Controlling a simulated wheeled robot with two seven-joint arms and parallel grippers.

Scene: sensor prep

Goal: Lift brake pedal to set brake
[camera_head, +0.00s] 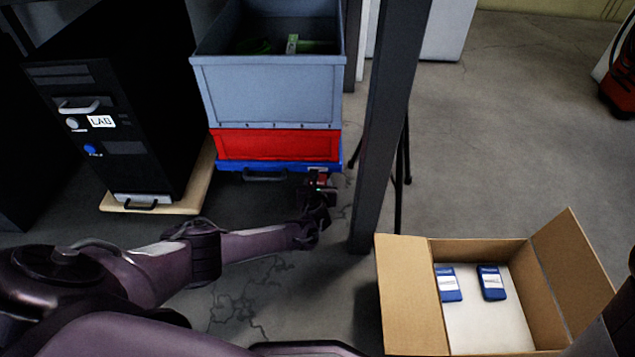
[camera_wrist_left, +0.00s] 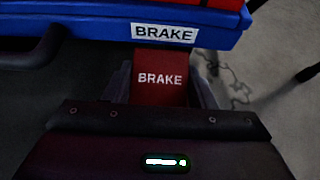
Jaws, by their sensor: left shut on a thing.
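The red brake pedal (camera_wrist_left: 160,78), marked BRAKE, juts out below the blue base of a cart (camera_wrist_left: 60,17) in the left wrist view. A white BRAKE label (camera_wrist_left: 165,33) sits on the base just above it. My left gripper (camera_wrist_left: 160,98) is shut on the pedal, with a finger at each side of it. In the head view my left gripper (camera_head: 318,180) is at the front right corner of the blue base (camera_head: 232,171). The pedal's exact tilt cannot be told. My right gripper is not in view.
The cart carries a red crate (camera_head: 276,145) and a grey-blue bin (camera_head: 268,92). A dark post (camera_head: 385,130) stands close right of my left gripper. A black cabinet (camera_head: 125,110) stands left. An open cardboard box (camera_head: 412,290) with blue devices is at lower right.

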